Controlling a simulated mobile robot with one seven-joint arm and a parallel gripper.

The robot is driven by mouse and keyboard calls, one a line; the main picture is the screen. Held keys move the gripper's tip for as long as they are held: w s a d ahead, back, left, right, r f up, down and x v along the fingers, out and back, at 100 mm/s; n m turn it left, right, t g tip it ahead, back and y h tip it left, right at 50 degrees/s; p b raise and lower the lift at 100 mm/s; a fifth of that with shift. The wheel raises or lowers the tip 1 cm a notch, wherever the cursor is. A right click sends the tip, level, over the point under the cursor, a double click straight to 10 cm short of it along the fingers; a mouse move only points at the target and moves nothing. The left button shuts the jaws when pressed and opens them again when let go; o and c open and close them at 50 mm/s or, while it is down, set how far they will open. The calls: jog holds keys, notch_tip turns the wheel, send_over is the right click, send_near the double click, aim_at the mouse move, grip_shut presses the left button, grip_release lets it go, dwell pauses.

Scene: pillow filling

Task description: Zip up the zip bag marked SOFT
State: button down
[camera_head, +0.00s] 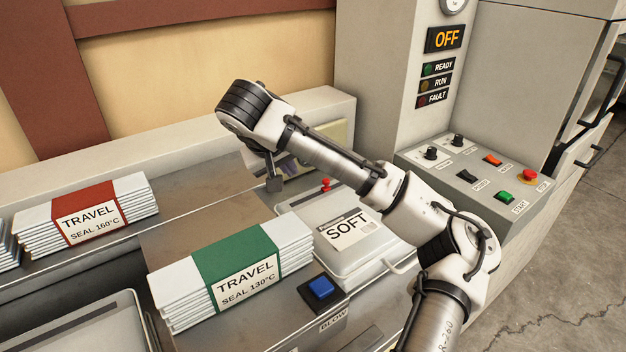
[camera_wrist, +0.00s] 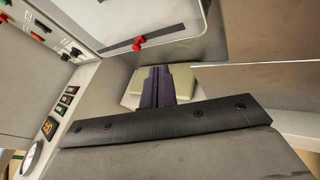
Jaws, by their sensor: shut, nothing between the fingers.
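The zip bag marked SOFT (camera_head: 322,252) is a pale, flat bag lying on the metal bench, partly covered by my arm in the head view. Its edge also shows at the top of the wrist view (camera_wrist: 112,17). A dark zip strip (camera_wrist: 168,34) runs along that edge. A small red zip pull (camera_wrist: 137,43) sits partway along the strip; it also shows in the head view (camera_head: 325,184). My gripper (camera_wrist: 156,78) is shut and empty, its dark fingers together, apart from the pull. In the head view the fingers are mostly hidden behind my wrist.
A green-banded TRAVEL stack (camera_head: 290,243) and a blue button (camera_head: 320,288) stand left of and in front of the bag. A red-banded TRAVEL stack (camera_head: 140,187) lies farther left. A control panel (camera_head: 440,157) stands at right. A pale greenish block (camera_head: 335,136) is behind my wrist.

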jog(key=p+x, duration=0.1)
jog(key=x, duration=0.6)
jog(key=shift+d+f, duration=0.1)
jog(key=w+d+p, duration=0.1)
jog(key=w+d+f, duration=0.1)
jog(key=shift+d+p, duration=0.35)
jog(key=shift+w+d+f, duration=0.25)
jog(key=shift+d, duration=0.15)
jog(key=shift+d, duration=0.1)
jog(key=w+d, duration=0.3)
jog(key=d, duration=0.1)
jog(key=w+d+p, duration=0.1)
jog(key=w+d, duration=0.3)
jog(key=d, duration=0.1)
jog(key=w+d+p, duration=0.1)
jog(key=w+d, duration=0.2)
jog(key=d, duration=0.2)
jog(key=shift+w+d, duration=0.25)
jog(key=shift+w, duration=0.05)
